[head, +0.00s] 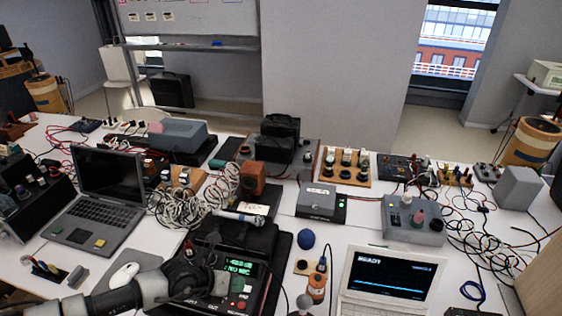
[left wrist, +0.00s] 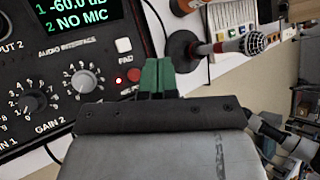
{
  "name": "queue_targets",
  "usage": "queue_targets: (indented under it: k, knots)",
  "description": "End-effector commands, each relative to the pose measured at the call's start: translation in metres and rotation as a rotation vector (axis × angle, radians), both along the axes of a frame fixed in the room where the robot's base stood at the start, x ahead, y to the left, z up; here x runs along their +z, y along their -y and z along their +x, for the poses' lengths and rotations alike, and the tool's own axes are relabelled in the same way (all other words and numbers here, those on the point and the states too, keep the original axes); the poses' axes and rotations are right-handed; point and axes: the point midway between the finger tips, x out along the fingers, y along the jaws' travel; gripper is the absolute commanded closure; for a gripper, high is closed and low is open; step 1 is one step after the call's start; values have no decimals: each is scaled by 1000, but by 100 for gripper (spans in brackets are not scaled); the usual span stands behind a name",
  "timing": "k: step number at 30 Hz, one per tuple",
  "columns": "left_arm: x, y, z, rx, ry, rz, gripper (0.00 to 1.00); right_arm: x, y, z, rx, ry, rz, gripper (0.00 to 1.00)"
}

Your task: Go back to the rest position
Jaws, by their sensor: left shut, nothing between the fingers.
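My left gripper (head: 237,285) reaches in from the bottom left of the head view, over the front of the black audio interface (head: 207,252). In the left wrist view its green fingertips (left wrist: 158,76) are together with nothing between them. They are near the white PAD button (left wrist: 124,45) and the red light. The interface display (left wrist: 78,15) reads "1 -60.0 dB" and "2 NO MIC". I cannot tell whether the fingers touch the interface. My right gripper is in neither view.
An open grey laptop (head: 108,190) and a white mouse (head: 124,274) are to the left. A light laptop (head: 392,277) reading "READY" is to the right. A microphone (left wrist: 255,43) is close beyond the fingers. Loose cables (head: 183,207) cover parts of the table.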

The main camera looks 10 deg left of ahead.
Motion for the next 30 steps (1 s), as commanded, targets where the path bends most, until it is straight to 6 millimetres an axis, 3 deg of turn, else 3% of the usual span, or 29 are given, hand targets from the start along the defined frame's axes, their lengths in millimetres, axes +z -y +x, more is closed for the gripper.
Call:
queue_targets:
  k: [2,5,8,10,13,16,19,22,25,30]
  knots:
    - [3,6,-1,2,3,-28,100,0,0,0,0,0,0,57]
    - [16,32,-6,21,13,-161,100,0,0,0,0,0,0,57]
    - [54,76,-14,99,33,-454,100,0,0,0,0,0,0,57]
    - [94,99,-16,226,44,-733,100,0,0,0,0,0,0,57]
    - [141,96,-14,494,41,-1088,100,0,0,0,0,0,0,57]
    - [162,64,-13,839,0,-1359,100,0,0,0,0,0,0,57]
    - [153,23,-25,1238,-91,-1531,100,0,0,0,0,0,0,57]
    - [126,-11,-53,1629,-222,-1587,100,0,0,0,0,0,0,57]
    - [100,-28,-86,1932,-363,-1557,100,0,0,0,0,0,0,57]
    - [72,-36,-140,2272,-582,-1434,100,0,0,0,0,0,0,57]
